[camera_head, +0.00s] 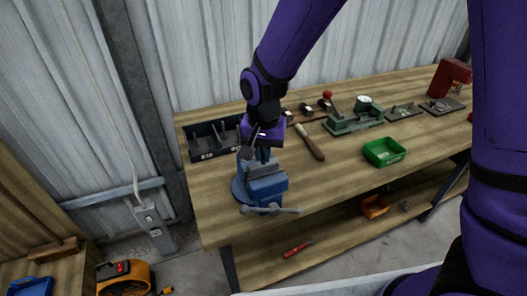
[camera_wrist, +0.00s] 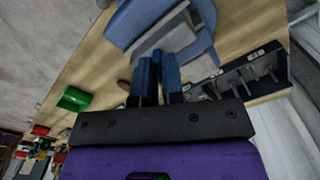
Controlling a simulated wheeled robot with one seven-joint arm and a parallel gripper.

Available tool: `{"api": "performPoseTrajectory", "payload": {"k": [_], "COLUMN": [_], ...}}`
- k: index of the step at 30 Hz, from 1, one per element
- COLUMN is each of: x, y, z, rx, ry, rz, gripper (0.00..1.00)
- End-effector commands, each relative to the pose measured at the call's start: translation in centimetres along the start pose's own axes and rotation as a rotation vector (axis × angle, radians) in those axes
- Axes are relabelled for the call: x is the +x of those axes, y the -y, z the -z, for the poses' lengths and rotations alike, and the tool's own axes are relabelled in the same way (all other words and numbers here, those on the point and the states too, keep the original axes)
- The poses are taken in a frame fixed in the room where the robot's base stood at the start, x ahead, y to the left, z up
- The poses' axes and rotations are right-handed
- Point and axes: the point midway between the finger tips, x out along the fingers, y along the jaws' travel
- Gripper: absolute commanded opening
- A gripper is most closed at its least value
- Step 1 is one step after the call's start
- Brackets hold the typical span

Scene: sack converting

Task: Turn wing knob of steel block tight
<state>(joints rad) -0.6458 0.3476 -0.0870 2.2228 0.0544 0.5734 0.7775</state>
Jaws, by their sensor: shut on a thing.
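My gripper (camera_head: 262,154) points down over a blue bench vise (camera_head: 268,187) near the front left of the workbench. In the wrist view its blue fingers (camera_wrist: 158,80) are close together and reach to the grey vise jaws (camera_wrist: 167,42). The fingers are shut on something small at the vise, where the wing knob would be. The knob is hidden between the fingers, and I cannot make out its angle. The steel block cannot be told apart from the grey jaws.
A black bin of tools (camera_head: 214,140) stands left of the vise on the wooden workbench (camera_head: 340,172). A wooden-handled tool (camera_head: 311,143) lies to the right, then a green tray (camera_head: 384,152) and a green machine (camera_head: 352,120). The vise handle (camera_head: 270,210) sticks out in front.

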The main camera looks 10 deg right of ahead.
Motion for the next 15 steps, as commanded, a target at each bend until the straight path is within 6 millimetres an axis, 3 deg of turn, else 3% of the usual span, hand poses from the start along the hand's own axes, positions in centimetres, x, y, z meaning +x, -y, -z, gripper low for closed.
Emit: {"api": "performPoseTrajectory", "payload": {"k": [5, 6, 9, 15], "x": [-0.07, -0.07, -0.05, -0.03], "y": [0.04, 0.04, 0.03, 0.02], "z": [0.07, 0.07, 0.06, 0.03], "rx": [0.001, 0.001, 0.001, 0.000], "ry": [-0.002, -0.002, -0.001, -0.001], "rz": [0.002, 0.002, 0.002, 0.001], "gripper": [0.00, 0.14, 0.35, 0.35]}}
